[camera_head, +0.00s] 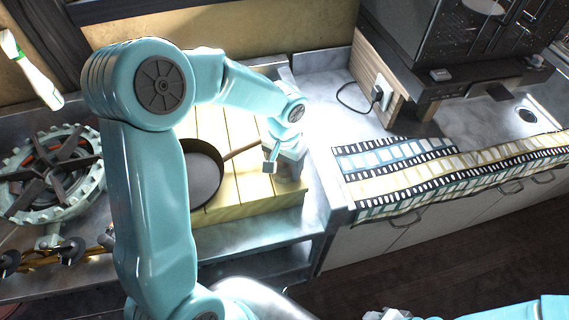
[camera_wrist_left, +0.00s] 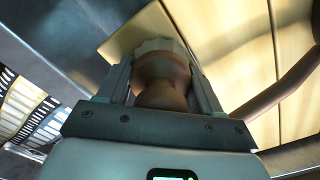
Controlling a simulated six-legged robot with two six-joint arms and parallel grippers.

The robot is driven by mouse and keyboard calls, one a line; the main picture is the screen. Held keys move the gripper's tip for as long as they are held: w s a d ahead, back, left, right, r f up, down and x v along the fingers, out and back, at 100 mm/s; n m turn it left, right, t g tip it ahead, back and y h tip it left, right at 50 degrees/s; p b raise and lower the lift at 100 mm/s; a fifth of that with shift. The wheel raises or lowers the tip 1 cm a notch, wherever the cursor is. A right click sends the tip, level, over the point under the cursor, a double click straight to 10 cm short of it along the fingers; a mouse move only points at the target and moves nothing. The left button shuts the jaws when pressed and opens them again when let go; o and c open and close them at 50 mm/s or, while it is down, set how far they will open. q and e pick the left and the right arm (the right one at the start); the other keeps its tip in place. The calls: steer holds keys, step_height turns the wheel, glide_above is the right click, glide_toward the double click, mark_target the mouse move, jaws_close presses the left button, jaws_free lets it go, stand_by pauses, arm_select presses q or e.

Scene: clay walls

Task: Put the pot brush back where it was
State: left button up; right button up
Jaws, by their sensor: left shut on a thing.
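My left gripper (camera_head: 284,165) is over the right part of the yellow wooden board (camera_head: 250,207), to the right of the pan. In the left wrist view its two fingers (camera_wrist_left: 163,85) are shut on the pot brush (camera_wrist_left: 161,78), which has a rounded brown wooden body and a pale ridged end. In the head view the brush is hidden by the gripper. I cannot tell whether it touches the board. At the bottom edge of the head view, part of my right gripper (camera_head: 385,314) shows, and its jaws cannot be made out.
A dark frying pan (camera_head: 204,176) lies on the board, its brown handle (camera_head: 242,150) pointing toward my left gripper. A gas burner (camera_head: 48,175) is at left, with a white-green bottle (camera_head: 32,72) behind. A film-strip-patterned cloth (camera_head: 450,170) covers the right counter. Grey counter is bare between.

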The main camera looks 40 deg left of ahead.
arm_select(q)
steer(key=shift+s, duration=0.1)
steer(key=shift+f, duration=0.1)
steer(key=o, duration=1.2)
steer(key=shift+r, duration=0.35)
step_height(320, 180, up, 12)
steer(key=shift+f, duration=0.15)
